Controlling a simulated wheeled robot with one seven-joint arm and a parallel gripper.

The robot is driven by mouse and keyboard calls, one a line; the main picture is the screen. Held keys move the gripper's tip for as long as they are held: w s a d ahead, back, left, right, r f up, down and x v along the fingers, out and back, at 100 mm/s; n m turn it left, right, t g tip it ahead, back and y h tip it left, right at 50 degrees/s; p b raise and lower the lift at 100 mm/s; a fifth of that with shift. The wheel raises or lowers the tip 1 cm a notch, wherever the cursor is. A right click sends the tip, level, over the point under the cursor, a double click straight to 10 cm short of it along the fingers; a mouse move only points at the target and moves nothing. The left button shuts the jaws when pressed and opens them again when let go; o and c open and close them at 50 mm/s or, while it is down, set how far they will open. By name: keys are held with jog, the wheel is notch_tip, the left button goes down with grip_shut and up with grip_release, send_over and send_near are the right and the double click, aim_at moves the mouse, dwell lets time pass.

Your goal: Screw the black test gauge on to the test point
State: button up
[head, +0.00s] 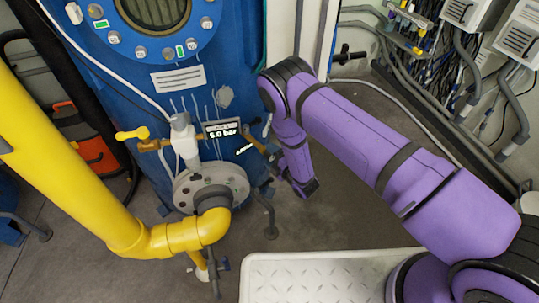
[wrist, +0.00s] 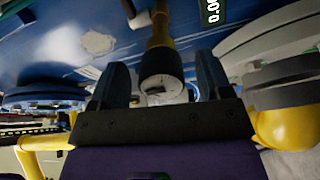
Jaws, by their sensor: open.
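The test point is a brass fitting (wrist: 161,22) sticking out from the blue vessel; it also shows in the head view (head: 257,145). At its end is a short, dark, round piece with a pale face, apparently the black test gauge (wrist: 160,65). It looks in line with the fitting, but I cannot tell whether it is threaded on. In the wrist view, my gripper (wrist: 163,78) is open, one finger on each side of this piece, with gaps showing. In the head view, my gripper is small and partly hidden by the wrist.
A display reading 5.0 bar (head: 222,129) sits left of the fitting, near a yellow valve handle (head: 132,133). A grey flange (head: 230,176) and yellow pipe (head: 80,180) lie below and left. The blue vessel (head: 185,75) stands behind. Floor at right is open.

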grip_shut()
jog(key=m, duration=0.3)
jog(key=shift+w+d, duration=0.1)
jog(key=m, duration=0.4)
jog(key=shift+m, duration=0.4)
grip_release()
